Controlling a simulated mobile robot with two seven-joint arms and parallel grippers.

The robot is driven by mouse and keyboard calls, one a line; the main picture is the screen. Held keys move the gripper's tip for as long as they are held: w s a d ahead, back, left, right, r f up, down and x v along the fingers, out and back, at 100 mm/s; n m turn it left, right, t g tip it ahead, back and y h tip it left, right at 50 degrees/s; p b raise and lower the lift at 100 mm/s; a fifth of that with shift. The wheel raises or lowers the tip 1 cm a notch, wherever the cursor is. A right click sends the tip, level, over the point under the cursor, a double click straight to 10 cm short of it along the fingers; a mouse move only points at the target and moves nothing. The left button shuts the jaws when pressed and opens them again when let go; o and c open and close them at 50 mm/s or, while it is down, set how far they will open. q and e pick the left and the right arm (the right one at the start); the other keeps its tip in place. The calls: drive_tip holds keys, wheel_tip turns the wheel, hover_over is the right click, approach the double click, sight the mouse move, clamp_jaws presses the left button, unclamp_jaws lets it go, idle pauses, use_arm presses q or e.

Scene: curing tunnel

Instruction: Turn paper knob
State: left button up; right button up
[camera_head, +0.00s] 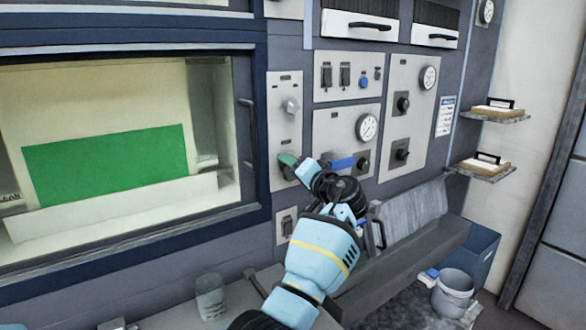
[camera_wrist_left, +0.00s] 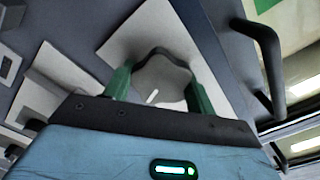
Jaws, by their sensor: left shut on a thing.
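A tall narrow grey panel (camera_head: 284,130) beside the window carries an upper grey knob (camera_head: 290,106) and a lower knob. My left gripper (camera_head: 289,165) reaches the lower knob from the front right and hides most of it in the head view. In the left wrist view, the green fingers of my left gripper (camera_wrist_left: 158,88) are shut on the pale grey knob (camera_wrist_left: 160,78), one on each side. A white mark shows on the knob's face. I cannot read which knob is labelled paper. My right gripper is not in view.
A window with a green sheet (camera_head: 105,163) behind it fills the left, with a dark door handle (camera_head: 249,130) close to the panel; the handle (camera_wrist_left: 266,60) also shows in the left wrist view. Gauges and black knobs (camera_head: 402,104) lie to the right. A clear cup (camera_head: 210,297) stands below.

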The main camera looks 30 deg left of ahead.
use_arm(q)
drive_tip(key=shift+f, duration=0.1)
idle(0.3)
drive_tip(key=o, duration=1)
drive_tip(key=v, duration=0.7)
drive_tip(key=shift+s+d+b, duration=0.15)
drive_tip(key=shift+d+b, duration=0.2)
drive_tip(key=shift+b, duration=0.05)
